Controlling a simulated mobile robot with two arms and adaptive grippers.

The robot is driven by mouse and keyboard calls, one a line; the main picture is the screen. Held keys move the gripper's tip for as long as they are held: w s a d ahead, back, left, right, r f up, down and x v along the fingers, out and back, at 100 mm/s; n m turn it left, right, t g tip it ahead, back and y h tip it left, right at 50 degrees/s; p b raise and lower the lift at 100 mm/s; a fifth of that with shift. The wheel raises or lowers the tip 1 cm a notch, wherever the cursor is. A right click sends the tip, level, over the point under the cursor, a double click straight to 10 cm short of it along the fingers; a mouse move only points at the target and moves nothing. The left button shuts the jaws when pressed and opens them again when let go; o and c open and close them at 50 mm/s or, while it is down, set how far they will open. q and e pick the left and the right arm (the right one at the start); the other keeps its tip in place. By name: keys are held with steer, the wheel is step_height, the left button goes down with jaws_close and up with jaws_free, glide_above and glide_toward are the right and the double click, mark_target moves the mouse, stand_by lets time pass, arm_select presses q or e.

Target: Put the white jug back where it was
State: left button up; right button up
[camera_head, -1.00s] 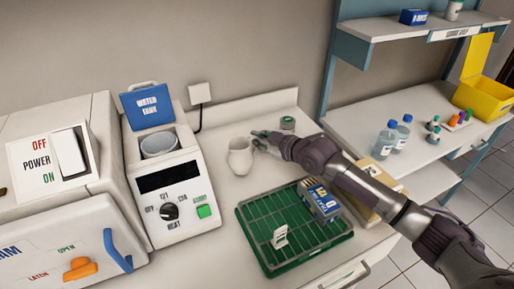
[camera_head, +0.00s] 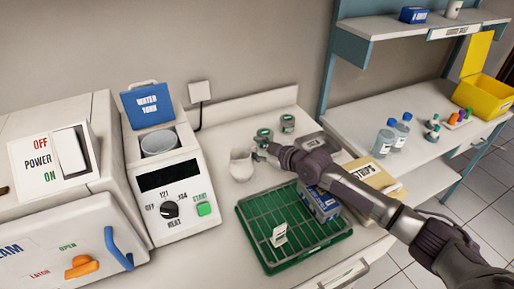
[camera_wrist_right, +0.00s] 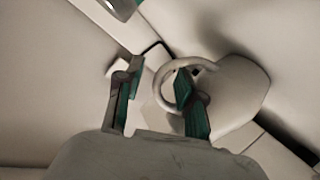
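The white jug (camera_head: 241,166) stands on the white counter (camera_head: 220,130), just right of the water tank unit. My right gripper (camera_head: 260,151) is at the jug's right side, by its handle. In the right wrist view the jug (camera_wrist_right: 238,92) lies to the right, with its ring-shaped handle toward the gripper. The fingers of the gripper (camera_wrist_right: 158,70) are spread apart. One finger overlaps the handle's opening and the other is outside it, with part of the handle between them. Whether a finger touches the handle cannot be told. My left gripper is not in view.
A green rack (camera_head: 262,255) holding a blue-and-white box (camera_head: 320,203) sits in front. The water tank unit (camera_head: 170,180) closely bounds the left. A yellowish box (camera_head: 372,175) lies right of my forearm.

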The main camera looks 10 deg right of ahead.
steer(key=shift+r+p, duration=0.25)
steer(key=shift+p, duration=0.05)
steer(key=b+v, duration=0.1)
steer(key=v, duration=1.1)
